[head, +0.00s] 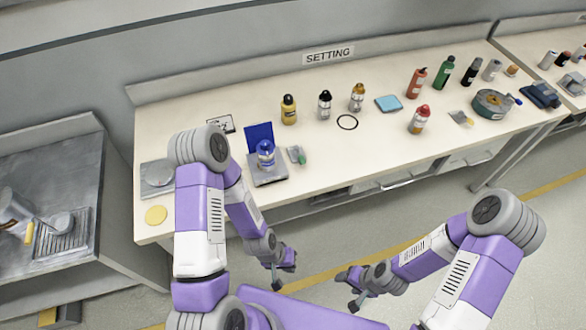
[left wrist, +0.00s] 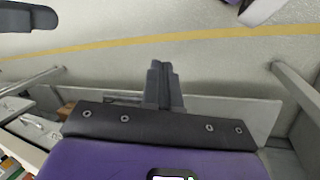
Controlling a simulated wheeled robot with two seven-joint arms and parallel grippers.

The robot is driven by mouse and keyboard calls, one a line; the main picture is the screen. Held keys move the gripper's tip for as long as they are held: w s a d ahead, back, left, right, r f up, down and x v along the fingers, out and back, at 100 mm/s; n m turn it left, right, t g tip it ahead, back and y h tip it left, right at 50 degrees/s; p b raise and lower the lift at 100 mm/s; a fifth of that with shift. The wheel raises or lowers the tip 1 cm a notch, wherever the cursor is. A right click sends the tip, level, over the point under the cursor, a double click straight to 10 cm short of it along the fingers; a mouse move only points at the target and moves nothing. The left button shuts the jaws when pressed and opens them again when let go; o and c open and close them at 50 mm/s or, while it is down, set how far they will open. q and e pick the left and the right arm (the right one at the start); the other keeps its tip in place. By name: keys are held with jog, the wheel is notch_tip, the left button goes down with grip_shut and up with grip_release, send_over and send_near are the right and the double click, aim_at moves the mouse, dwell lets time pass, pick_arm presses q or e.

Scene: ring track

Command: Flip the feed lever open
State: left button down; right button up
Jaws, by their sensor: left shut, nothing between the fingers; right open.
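No part is clearly readable as the feed lever. A grey machine with a yellow handle (head: 28,232) stands on the grey bench at the far left. A round device with a blue-tipped arm (head: 492,104) stands at the right of the white bench. My left gripper (head: 283,276) hangs in front of the bench over the floor, apart from both. Its fingers are together and empty in the left wrist view (left wrist: 163,85). My right gripper (head: 347,291) is open and empty over the floor, to the right of the left one.
The white bench (head: 350,165) under the SETTING sign holds several bottles, a blue device with a blue-topped bottle (head: 265,155), a black ring (head: 347,122) and a blue pad (head: 388,104). My left arm rises in front of the bench's left end. The floor ahead is clear.

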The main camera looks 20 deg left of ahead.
pick_arm(q)
jog(key=w+a+r+n+t+p, duration=0.2)
jog(key=w+r+n+t, duration=0.5)
jog(key=w+t, duration=0.3)
jog(key=w+a+r+n+t+y, duration=0.4)
jog(key=a+r+n+t, duration=0.1)
jog(key=a+r+n, duration=0.1)
notch_tip(320, 180, up, 3)
jog(key=shift+w+a+f+n+t, duration=0.15)
jog(key=shift+w+f+n+t, duration=0.1)
jog(key=shift+n+t, duration=0.2)
